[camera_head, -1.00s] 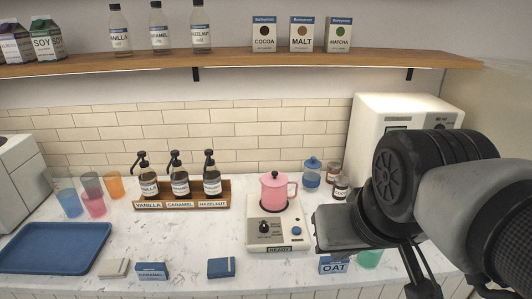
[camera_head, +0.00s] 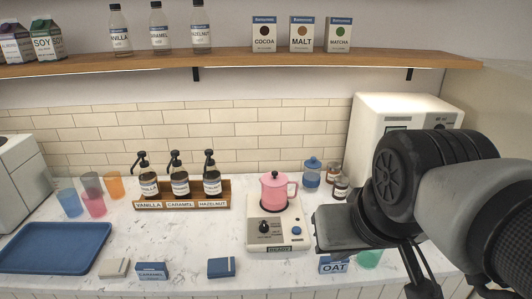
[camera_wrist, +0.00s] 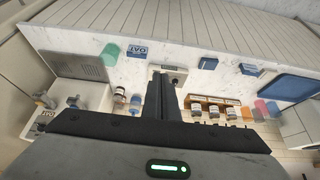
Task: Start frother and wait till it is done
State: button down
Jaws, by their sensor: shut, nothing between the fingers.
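The frother is a white base (camera_head: 262,240) with a black knob (camera_head: 264,227), a blue round button (camera_head: 296,230) and a small front display (camera_head: 279,249) whose text is too small to read surely. A pink jug (camera_head: 274,194) with a black knob on its lid stands upright on the base. In the wrist view, the frother (camera_wrist: 175,76) is mostly hidden behind my fingers. My gripper (camera_wrist: 161,78) is shut and empty. It points toward the frother in the wrist view; whether it touches cannot be told. In the head view, my arm is right of the frother and the fingertips are hidden.
Syrup pump bottles in a wooden rack (camera_head: 220,205) stand left of the frother. A blue jar (camera_head: 312,173) is behind it to the right. An oat box (camera_head: 333,265) is by the counter's front edge. A blue tray (camera_head: 50,247) lies far left. A white machine (camera_head: 370,115) stands back right.

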dwell(0.7)
jog(key=m+t+y+b, duration=0.1)
jog(key=m+t+b, duration=0.3)
jog(key=m+b, duration=0.55)
send_over(298, 232)
jog(key=b, duration=0.1)
notch_tip(298, 232, down, 18)
jog(key=n, duration=0.2)
jog(key=shift+a+r, duration=0.1)
jog(key=shift+r, duration=0.1)
jog(key=shift+f, duration=0.1)
notch_tip(298, 232, down, 9)
jog(key=b, duration=0.8)
jog(key=shift+r+b, duration=0.2)
jog(key=shift+b, duration=0.15)
jog(key=shift+f, duration=0.1)
jog(key=shift+f+b, duration=0.35)
jog(key=shift+b, duration=0.15)
